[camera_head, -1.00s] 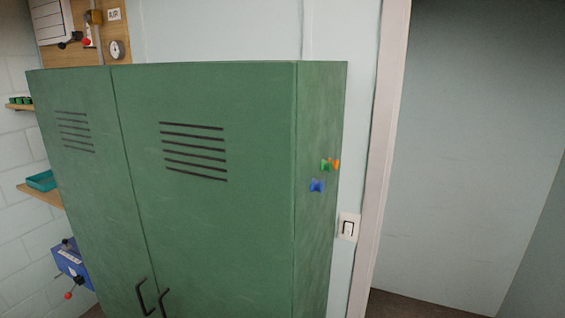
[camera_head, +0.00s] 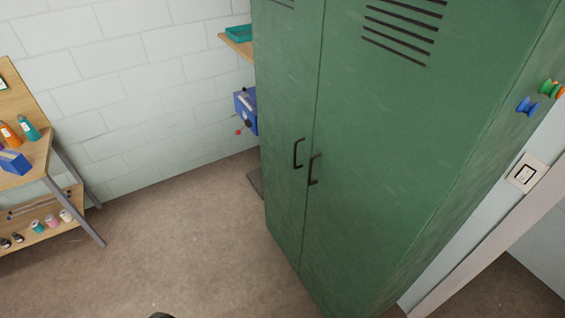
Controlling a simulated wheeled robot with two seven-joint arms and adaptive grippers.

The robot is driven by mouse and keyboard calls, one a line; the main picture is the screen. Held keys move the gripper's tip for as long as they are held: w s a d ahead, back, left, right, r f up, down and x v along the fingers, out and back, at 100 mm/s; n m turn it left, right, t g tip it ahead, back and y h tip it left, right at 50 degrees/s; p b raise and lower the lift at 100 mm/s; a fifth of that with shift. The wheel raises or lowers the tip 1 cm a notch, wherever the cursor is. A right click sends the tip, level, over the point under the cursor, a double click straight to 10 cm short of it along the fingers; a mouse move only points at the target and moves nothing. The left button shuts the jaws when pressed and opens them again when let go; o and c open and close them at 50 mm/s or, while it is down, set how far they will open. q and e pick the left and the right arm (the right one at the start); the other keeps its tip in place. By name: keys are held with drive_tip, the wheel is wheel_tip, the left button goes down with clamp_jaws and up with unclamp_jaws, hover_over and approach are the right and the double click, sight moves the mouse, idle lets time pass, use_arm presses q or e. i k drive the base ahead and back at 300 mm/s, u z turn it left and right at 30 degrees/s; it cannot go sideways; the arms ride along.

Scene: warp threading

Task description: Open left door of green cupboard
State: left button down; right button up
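The green cupboard (camera_head: 400,150) stands upright on the right side of the head view. Its left door (camera_head: 283,110) is narrow in this view and looks shut against the right door (camera_head: 375,130), with a thin seam between them. The left door has a dark bar handle (camera_head: 296,154) beside the seam. The right door has a similar dark handle (camera_head: 312,170) just across the seam. Neither gripper shows in the head view. A small dark shape at the bottom edge is too cut off to identify.
A wooden rack (camera_head: 40,190) with bottles and spools stands at the left. A blue box (camera_head: 247,110) and a shelf with a teal tray (camera_head: 240,33) are on the wall behind the cupboard. The brown floor (camera_head: 190,240) in front is clear. A light switch (camera_head: 526,173) is at the right.

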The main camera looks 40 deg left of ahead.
sight(287, 34)
drive_tip(key=z, duration=0.2)
drive_tip(key=k, duration=0.1)
drive_tip(key=u, duration=1.75)
